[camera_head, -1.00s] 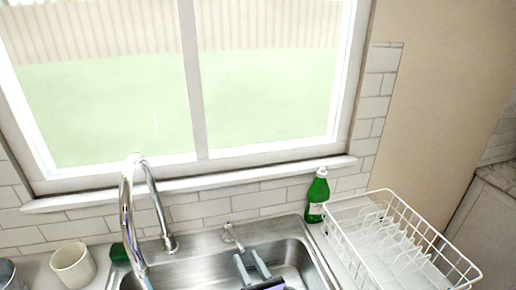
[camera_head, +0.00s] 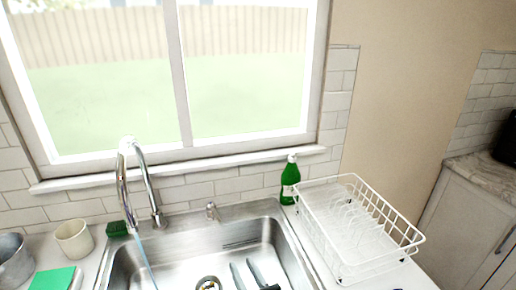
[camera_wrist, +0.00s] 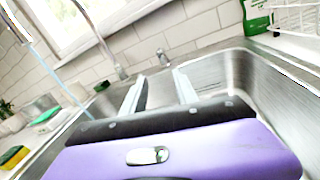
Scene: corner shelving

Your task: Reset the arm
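My gripper (camera_head: 246,272) is at the bottom of the head view, over the sink basin, with its two grey fingers apart. In the wrist view, the fingers of my gripper (camera_wrist: 158,88) extend forward from a black and purple body, with a clear gap and nothing between them. The steel sink (camera_head: 181,253) lies below and around it. Most of my arm is out of the head view.
A chrome faucet (camera_head: 128,190) arches over the sink's left, with a thin bluish stream (camera_head: 147,262) below it. A green bottle (camera_head: 289,182) and white dish rack (camera_head: 345,240) stand right. A cup (camera_head: 74,239), pot (camera_head: 14,262) and green-topped item (camera_head: 53,279) are left.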

